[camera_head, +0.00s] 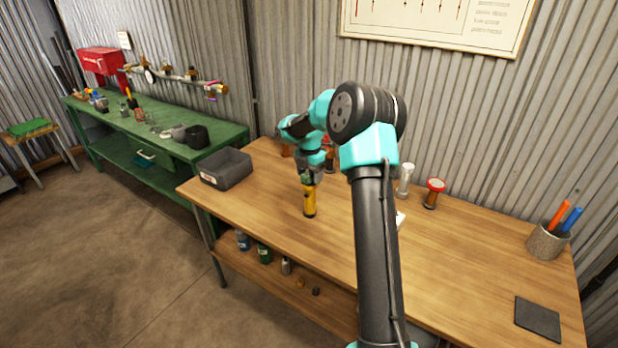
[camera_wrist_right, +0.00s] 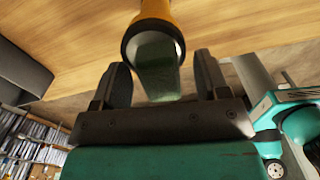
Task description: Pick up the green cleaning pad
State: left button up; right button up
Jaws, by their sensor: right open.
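A yellow cylinder (camera_head: 309,203) stands upright on the wooden bench (camera_head: 270,225). A greenish piece, which looks like the green cleaning pad (camera_wrist_right: 157,68), sticks out of the cylinder's open end in the right wrist view, where the yellow cylinder (camera_wrist_right: 154,17) also shows. My right gripper (camera_head: 309,177) is just above the cylinder in the head view. In the right wrist view my right gripper (camera_wrist_right: 162,78) is open, with one finger on each side of the green piece and gaps visible. My left gripper is not in view.
A dark grey bin (camera_head: 226,169) stands left of the cylinder. A dark flat mat (camera_head: 538,318) lies at the right front.

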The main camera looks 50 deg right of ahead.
jog(key=shift+c, duration=0.4)
jog(key=c, duration=1)
jog(key=shift+r, duration=0.15)
jog(key=shift+r, duration=1.3)
jog(key=s+a+r, duration=0.2)
jog(key=s+a, duration=0.8)
jog(key=a, duration=0.2)
jog(key=shift+s, duration=0.3)
jog(key=shift+r, duration=0.1)
